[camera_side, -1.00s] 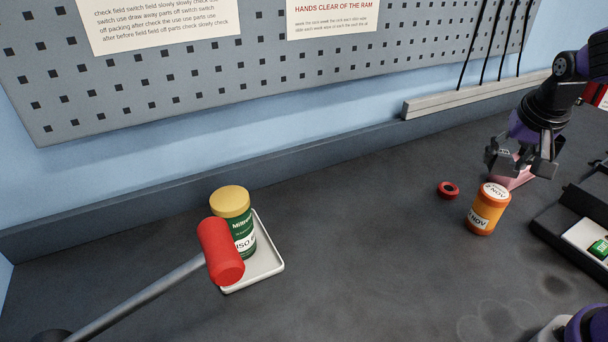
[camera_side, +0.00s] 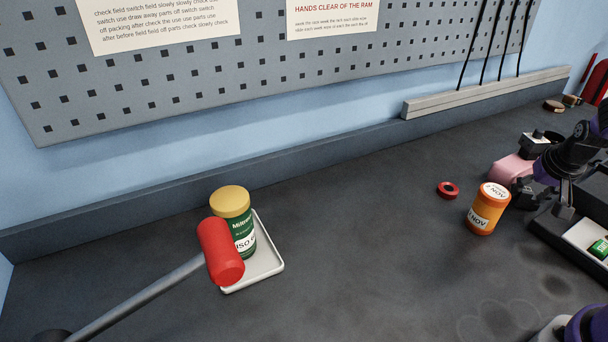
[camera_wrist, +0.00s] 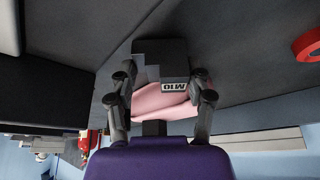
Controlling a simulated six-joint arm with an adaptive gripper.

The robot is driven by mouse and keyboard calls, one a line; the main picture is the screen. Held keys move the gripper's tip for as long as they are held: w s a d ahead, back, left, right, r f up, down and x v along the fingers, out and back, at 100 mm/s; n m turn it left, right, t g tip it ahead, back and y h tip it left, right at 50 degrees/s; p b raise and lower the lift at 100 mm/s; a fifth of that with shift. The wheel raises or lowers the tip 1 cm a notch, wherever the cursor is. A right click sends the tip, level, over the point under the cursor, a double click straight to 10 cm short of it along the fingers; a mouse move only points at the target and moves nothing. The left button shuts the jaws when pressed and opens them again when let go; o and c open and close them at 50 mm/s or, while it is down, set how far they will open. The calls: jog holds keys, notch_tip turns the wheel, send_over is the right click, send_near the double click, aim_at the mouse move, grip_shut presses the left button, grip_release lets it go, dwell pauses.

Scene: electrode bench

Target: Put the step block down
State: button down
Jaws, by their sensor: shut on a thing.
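The step block (camera_wrist: 160,62) is a dark grey stepped piece with an M10 label, seen in the wrist view. It sits between the two fingers of my gripper (camera_wrist: 160,88), which is shut on it. In the side view my gripper (camera_side: 543,197) is low at the right, between the pink object and the black tray. There the block is mostly hidden by the fingers and arm, and I cannot tell whether it touches the bench.
A black tray (camera_side: 561,236) is at the right. The bench's middle is clear.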

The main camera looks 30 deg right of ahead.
jog(key=shift+f, duration=0.15)
jog(key=shift+c, duration=1.1)
grip_release()
jog(key=v, duration=1.2)
jog(key=a+r+n, duration=0.1)
jog(key=a, duration=0.2)
jog(key=w+a+r+n+t, duration=0.1)
jog(key=a, duration=0.3)
jog(key=w+a+r+n+y, duration=0.1)
jog(key=a+n, duration=0.1)
jog(key=a, duration=0.2)
jog(key=shift+w+r+t, duration=0.1)
jog(key=shift+r+t, duration=0.2)
jog(key=shift+r, duration=0.1)
jog(key=s+a+r+n+y, duration=0.1)
jog(key=a+n, duration=0.2)
jog(key=a, duration=0.4)
jog(key=shift+s+a+r+t, duration=0.2)
jog(key=shift+s+a+t, duration=0.15)
jog(key=shift+t, duration=0.05)
jog(key=s+a+n, duration=0.1)
jog(key=a+n+y, duration=0.1)
jog(key=a, duration=0.1)
jog(key=shift+s+r, duration=0.1)
jog(key=shift+s, duration=0.25)
jog(key=c, duration=0.5)
